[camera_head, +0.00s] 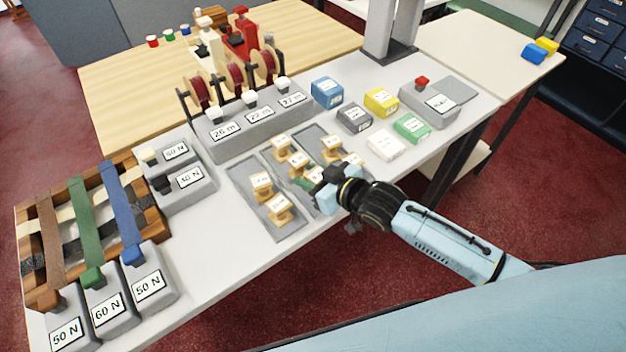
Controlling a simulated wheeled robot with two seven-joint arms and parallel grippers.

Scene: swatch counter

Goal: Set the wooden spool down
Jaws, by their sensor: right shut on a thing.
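My right gripper (318,190) reaches in from the right, over the front of the grey spool trays. It is shut on a wooden spool, mostly hidden by the gripper; a green bit (302,184) shows just left of the jaws. I cannot tell whether the held spool touches the tray. Two wooden spools (262,185) stand on the left grey tray (243,174). Several more wooden spools (281,146) stand behind and around the gripper, some on the right grey tray (308,136). My left gripper is out of view.
Blue, yellow, dark grey, green and white labelled blocks (381,102) stand behind and right of the gripper. A long grey box with reels (228,135) stands at the back. Weighted straps on a wooden rack (150,222) are at left. The white counter (235,245) is bare in front.

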